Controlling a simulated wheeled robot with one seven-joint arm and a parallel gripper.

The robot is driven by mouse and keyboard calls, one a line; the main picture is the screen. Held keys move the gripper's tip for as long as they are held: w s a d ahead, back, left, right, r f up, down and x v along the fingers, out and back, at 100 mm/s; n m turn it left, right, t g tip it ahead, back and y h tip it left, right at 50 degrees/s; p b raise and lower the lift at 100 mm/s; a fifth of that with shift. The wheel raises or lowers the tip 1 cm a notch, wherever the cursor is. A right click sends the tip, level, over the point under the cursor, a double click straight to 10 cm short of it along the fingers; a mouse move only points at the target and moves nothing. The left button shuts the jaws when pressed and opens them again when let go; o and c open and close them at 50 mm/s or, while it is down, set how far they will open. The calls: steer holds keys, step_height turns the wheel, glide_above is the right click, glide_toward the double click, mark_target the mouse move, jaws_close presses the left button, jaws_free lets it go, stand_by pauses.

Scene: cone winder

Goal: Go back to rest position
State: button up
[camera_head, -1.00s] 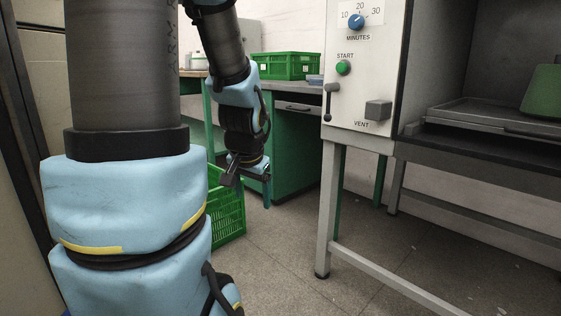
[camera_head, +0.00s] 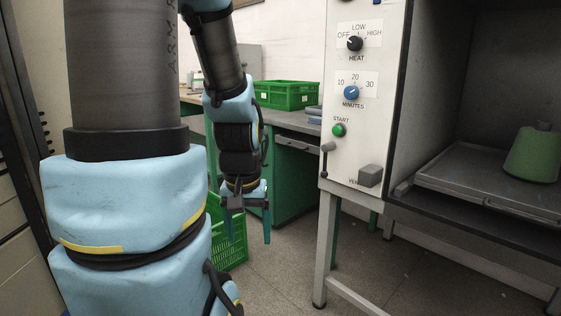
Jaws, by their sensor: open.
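My gripper (camera_head: 248,222) hangs at the end of my arm in the middle left of the head view. Its two fingers point down and stand apart, with nothing between them. It is in front of the green crate on the floor and the green bench, and to the left of the white control panel (camera_head: 355,110), apart from it. The near part of my arm fills the left of the view.
The panel has a heat knob (camera_head: 355,44), a minutes knob (camera_head: 351,92), a green start button (camera_head: 339,130) and a lever (camera_head: 326,160). A green cone (camera_head: 532,155) stands on a tray (camera_head: 450,180). Green crates stand on the bench (camera_head: 286,95) and floor (camera_head: 236,245).

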step_height(320, 180, up, 17)
steer(key=p, duration=1.4)
steer(key=shift+p, duration=0.3)
